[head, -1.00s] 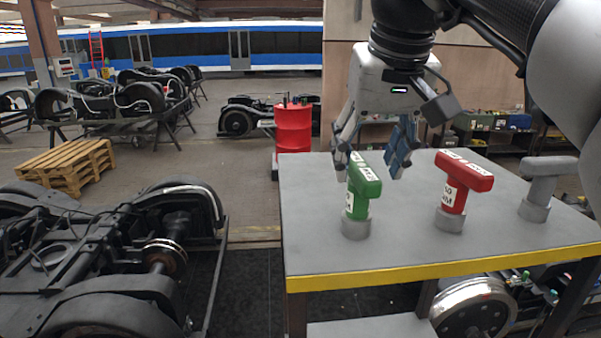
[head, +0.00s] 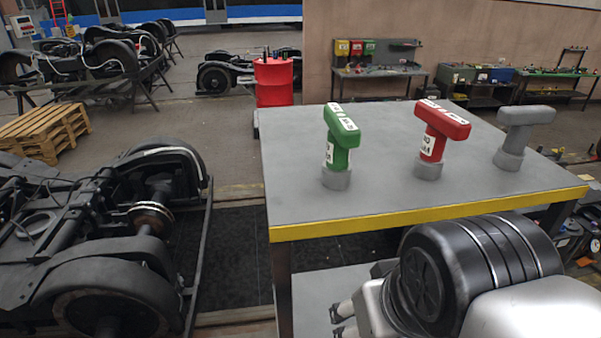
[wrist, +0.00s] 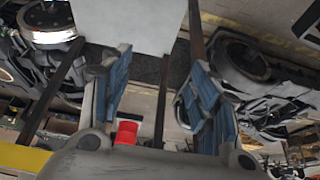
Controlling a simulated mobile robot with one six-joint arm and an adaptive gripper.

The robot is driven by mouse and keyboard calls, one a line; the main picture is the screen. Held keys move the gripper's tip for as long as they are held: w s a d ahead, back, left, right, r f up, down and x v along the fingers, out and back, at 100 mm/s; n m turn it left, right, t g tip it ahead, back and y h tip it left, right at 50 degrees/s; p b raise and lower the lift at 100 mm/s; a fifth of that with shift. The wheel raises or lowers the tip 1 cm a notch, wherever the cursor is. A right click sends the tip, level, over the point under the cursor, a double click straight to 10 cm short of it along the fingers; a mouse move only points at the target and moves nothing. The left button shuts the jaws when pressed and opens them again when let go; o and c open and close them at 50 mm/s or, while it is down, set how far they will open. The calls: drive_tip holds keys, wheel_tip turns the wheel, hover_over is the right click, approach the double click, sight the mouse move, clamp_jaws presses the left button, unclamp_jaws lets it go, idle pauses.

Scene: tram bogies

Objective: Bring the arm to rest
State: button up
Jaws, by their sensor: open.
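My arm is folded low in front of the table (head: 400,205), its large dark joint covering part of the table's front and lower shelf. My gripper (head: 338,320) shows only partly at the bottom of the head view, beside that joint, in front of the lower shelf. In the wrist view my gripper (wrist: 157,75) has its two blue-padded fingers spread wide, with nothing between them. A green T-handled tool (head: 340,138), a red one (head: 438,130) and a grey one (head: 518,130) stand upright in round holders on the table, apart from the arm.
A bogie (head: 110,235) stands close at left on the floor. A red drum (head: 273,82), a pallet stack (head: 45,130) and workbenches (head: 378,85) are farther back. The table's yellow front edge (head: 430,213) is just above my arm.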

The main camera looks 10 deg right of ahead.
drive_tip(key=s+f, duration=0.1)
drive_tip(key=f, duration=0.2)
drive_tip(key=shift+s, duration=0.35)
drive_tip(key=shift+f, duration=0.1)
wheel_tip(320, 180, down, 27)
drive_tip(key=b, duration=2.7)
